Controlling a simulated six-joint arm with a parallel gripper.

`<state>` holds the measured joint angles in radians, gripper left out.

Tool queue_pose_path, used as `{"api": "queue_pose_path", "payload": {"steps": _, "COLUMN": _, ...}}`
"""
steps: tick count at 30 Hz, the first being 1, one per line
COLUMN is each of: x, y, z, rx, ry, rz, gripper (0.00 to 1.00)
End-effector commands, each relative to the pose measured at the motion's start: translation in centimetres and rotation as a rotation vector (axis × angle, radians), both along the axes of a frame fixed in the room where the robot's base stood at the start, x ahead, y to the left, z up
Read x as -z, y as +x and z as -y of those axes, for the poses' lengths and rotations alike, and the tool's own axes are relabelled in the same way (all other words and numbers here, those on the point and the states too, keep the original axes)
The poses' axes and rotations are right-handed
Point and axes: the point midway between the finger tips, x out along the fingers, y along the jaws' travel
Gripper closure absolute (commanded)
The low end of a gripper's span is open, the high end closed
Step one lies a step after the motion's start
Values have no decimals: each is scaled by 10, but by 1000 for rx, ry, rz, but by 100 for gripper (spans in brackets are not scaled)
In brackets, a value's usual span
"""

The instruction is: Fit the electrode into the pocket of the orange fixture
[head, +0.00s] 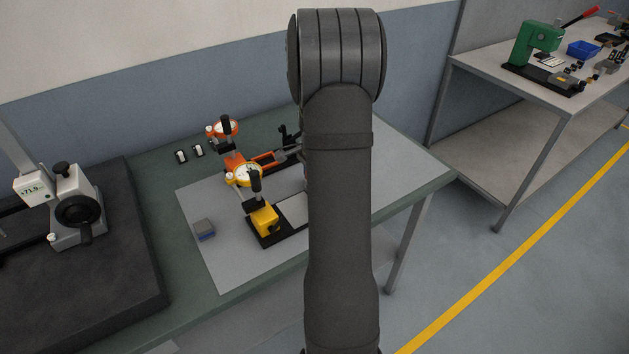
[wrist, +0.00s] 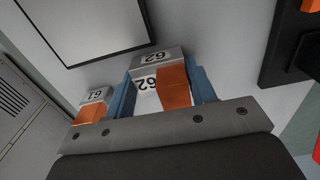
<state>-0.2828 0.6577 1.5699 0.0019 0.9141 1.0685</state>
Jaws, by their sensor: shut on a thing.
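In the wrist view my gripper (wrist: 163,82) is shut on an electrode, its blue fingers on either side. This electrode has a grey body marked 62 (wrist: 152,58) and a copper-coloured block (wrist: 175,88). A second electrode marked 61 (wrist: 95,97), also with a copper-coloured block, shows left of the fingers, apart from them. The orange fixture (head: 235,160), with a dial gauge on top, stands at the back of the grey mat in the head view. My arm covers part of it and hides my gripper and the held electrode there. I cannot see into its pocket clearly.
A yellow fixture (head: 263,220) with a dial gauge stands in front of the orange one. A small grey-blue block (head: 204,229) lies on the mat's left side. A measuring device (head: 75,205) stands on a dark slab at left. The mat's right part (head: 400,175) looks clear.

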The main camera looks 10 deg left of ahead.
Motion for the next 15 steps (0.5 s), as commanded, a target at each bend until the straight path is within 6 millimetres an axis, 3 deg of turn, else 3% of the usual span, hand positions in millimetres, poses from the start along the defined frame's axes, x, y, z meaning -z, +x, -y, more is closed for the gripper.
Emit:
{"api": "queue_pose_path", "payload": {"steps": 4, "x": 3, "y": 0, "z": 0, "rx": 0, "ry": 0, "rz": 1, "gripper": 98}}
{"api": "queue_pose_path", "payload": {"steps": 5, "x": 3, "y": 0, "z": 0, "rx": 0, "ry": 0, "rz": 0, "gripper": 44}}
{"api": "queue_pose_path", "payload": {"steps": 7, "x": 3, "y": 0, "z": 0, "rx": 0, "ry": 0, "rz": 0, "gripper": 30}}
{"api": "queue_pose_path", "payload": {"steps": 15, "x": 2, "y": 0, "z": 0, "rx": 0, "ry": 0, "rz": 0, "gripper": 28}}
